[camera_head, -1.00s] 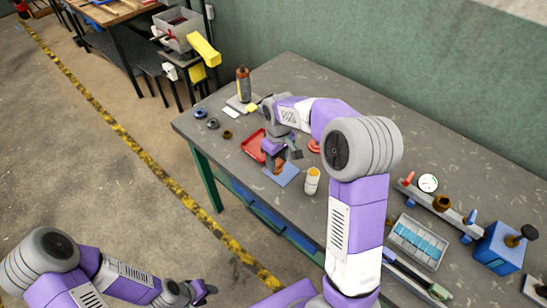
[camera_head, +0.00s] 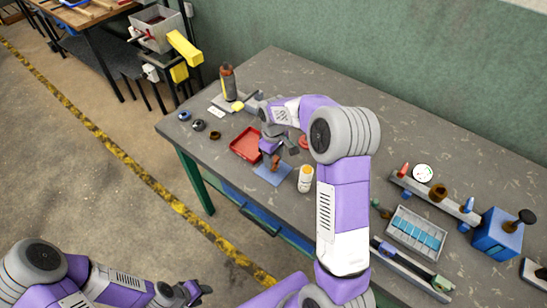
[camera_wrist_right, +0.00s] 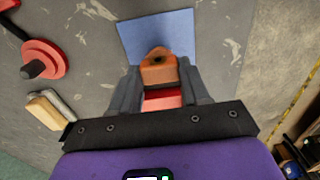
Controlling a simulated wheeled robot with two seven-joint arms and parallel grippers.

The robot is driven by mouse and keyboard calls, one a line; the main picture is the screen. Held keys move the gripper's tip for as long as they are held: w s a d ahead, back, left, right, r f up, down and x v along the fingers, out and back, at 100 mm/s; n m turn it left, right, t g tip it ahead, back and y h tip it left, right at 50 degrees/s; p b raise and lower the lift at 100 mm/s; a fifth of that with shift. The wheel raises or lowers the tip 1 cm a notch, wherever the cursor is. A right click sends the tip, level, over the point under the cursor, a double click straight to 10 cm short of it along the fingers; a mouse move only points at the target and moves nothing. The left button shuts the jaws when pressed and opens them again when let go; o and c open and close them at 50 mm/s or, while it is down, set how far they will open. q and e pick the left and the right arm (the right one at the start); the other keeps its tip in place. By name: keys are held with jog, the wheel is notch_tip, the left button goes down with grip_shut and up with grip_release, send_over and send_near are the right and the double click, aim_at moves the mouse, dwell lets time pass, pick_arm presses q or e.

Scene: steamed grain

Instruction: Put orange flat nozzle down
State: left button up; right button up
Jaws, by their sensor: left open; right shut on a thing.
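My right gripper (camera_wrist_right: 160,92) is shut on the orange flat nozzle (camera_wrist_right: 158,70). The nozzle sits between the two grey fingers, with a red part behind it. In the head view the right gripper (camera_head: 274,154) and the nozzle are over the blue mat (camera_head: 262,178), near its far edge. The mat also shows beyond the fingertips in the wrist view (camera_wrist_right: 178,28). I cannot tell whether the nozzle touches the mat. My left gripper (camera_head: 196,291) is open and empty, low over the floor, away from the table.
A red tray (camera_head: 236,148) lies left of the mat, and a white-and-orange canister (camera_head: 305,180) stands right of it. Dark and brown rings (camera_head: 215,135) lie at the table's left. A red part with a dark knob (camera_wrist_right: 45,60) lies nearby. A parts tray (camera_head: 416,233) is further right.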

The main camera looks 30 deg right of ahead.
jog(key=shift+f, duration=0.1)
jog(key=o, duration=1.1)
jog(key=shift+c, duration=0.2)
notch_tip(320, 180, up, 12)
jog(key=p, duration=0.2)
